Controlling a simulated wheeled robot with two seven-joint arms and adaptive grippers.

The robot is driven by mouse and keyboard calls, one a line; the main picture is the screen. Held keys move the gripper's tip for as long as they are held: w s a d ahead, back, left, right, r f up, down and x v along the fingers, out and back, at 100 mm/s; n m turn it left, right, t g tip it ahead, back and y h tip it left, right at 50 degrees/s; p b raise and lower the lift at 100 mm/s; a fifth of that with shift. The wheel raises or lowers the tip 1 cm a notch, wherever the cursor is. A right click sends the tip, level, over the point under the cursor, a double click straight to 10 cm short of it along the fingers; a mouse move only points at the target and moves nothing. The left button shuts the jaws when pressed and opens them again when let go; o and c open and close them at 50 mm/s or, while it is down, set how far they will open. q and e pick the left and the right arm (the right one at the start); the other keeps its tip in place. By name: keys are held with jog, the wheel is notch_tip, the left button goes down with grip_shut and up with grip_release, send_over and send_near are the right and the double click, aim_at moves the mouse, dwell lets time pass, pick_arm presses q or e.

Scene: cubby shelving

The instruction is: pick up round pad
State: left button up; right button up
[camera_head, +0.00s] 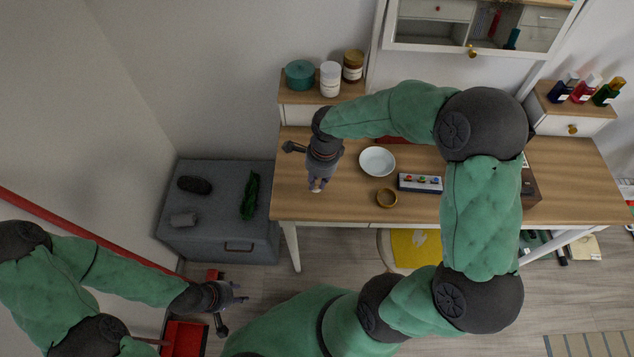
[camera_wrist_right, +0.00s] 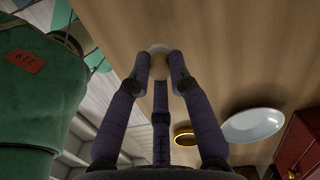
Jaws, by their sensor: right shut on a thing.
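The round pad is a small pale disc (camera_wrist_right: 158,50) between the fingertips of my right gripper (camera_wrist_right: 159,68) in the right wrist view. The fingers are shut on it, and they cover part of it. In the head view my right gripper (camera_head: 318,180) is over the left part of the wooden desk (camera_head: 350,208), pointing down, with a pale bit of the pad at its tips. I cannot tell whether the pad touches the desk. My left gripper (camera_head: 238,294) is open and empty, low at the left, away from the desk.
A white bowl (camera_head: 377,161), a brown ring-like dish (camera_head: 386,197) and a blue-white box (camera_head: 420,183) stand right of my right gripper. Jars (camera_head: 330,78) stand on the raised shelf behind. A grey cabinet (camera_head: 220,235) stands left of the desk, a red bin (camera_head: 186,338) near my left gripper.

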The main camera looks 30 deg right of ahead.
jog(key=s+a+r+p, duration=0.5)
jog(key=s+a+r, duration=0.2)
jog(key=s+r, duration=0.3)
jog(key=shift+s+a+r, duration=0.15)
jog(key=shift+s+a, duration=0.05)
jog(key=shift+s, duration=0.8)
jog(key=o, duration=0.3)
grip_shut()
